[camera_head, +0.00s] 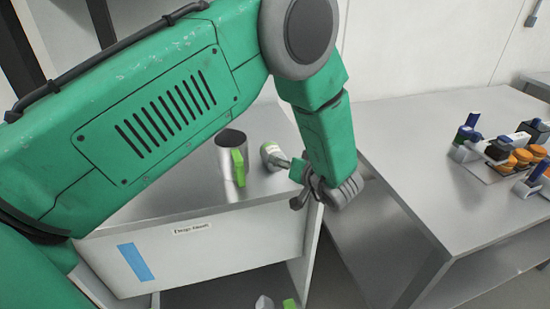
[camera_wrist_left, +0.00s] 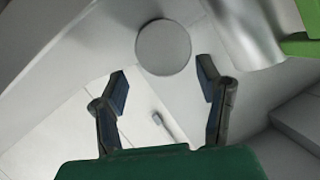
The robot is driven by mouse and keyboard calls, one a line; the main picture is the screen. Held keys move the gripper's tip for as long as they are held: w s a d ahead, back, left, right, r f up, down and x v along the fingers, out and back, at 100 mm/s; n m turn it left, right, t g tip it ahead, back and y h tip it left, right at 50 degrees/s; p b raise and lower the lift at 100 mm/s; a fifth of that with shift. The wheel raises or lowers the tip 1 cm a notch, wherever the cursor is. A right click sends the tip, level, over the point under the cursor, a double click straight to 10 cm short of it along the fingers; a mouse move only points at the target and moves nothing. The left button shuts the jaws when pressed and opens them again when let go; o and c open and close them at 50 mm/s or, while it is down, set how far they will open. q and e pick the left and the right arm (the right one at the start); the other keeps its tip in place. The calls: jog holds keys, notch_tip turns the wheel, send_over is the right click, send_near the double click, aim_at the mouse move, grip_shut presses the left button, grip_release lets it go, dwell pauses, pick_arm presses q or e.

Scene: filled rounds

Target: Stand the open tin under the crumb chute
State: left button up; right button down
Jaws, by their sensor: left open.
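A metal open-topped vessel with a bright green handle (camera_head: 228,150) stands upright on the cabinet top; I cannot tell for sure that it is the open tin. Its side and green handle show at the upper right of the left wrist view (camera_wrist_left: 299,46). My left gripper (camera_head: 298,184) is close to this can, at the cabinet's right edge. In the left wrist view its fingers (camera_wrist_left: 163,88) are open, with a round grey disc (camera_wrist_left: 163,47) just beyond them. I cannot make out the crumb chute. My right gripper is not in view.
The cabinet (camera_head: 205,255) carries a blue strip and a label on its front. A metal table (camera_head: 415,140) at the right holds orange rounds (camera_head: 523,157) and several blue and dark items; its near left part is clear. A green-marked item (camera_head: 290,303) shows low down.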

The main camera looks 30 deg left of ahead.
pick_arm(q)
jog(key=shift+p+x, duration=0.4)
jog(key=shift+x, duration=2.7)
jog(key=shift+s+a+r, duration=0.1)
jog(key=shift+r, duration=0.05)
jog(key=c, duration=0.8)
jog(key=shift+d+r, duration=0.1)
jog(key=shift+d, duration=0.1)
jog(key=shift+c, duration=0.5)
